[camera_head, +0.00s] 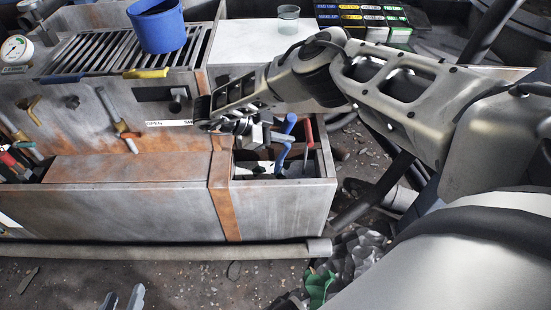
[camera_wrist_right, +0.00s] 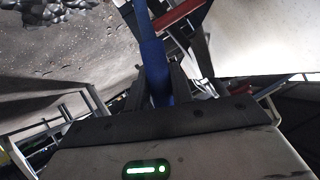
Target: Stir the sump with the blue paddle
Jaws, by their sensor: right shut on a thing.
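The blue paddle (camera_head: 284,140) stands with its bent handle up in the open compartment (camera_head: 315,183) at the right end of the metal trough. My right gripper (camera_head: 272,131) is shut on the blue handle, which also runs between its fingers in the right wrist view (camera_wrist_right: 155,62). The paddle's lower end is hard to make out inside the compartment. A red-handled tool (camera_head: 308,132) stands just right of it. My left gripper (camera_head: 123,298) shows only its two fingertips at the bottom edge, apart and empty. I cannot tell which part of the trough is the sump.
A blue bucket (camera_head: 158,30) stands on the slatted screen (camera_head: 95,50) at the back left. A clear cup (camera_head: 289,20) is on the white top (camera_head: 245,42). Valve handles (camera_head: 118,122) stick out of the front panel. A long pipe (camera_head: 150,252) lies along the trough's foot.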

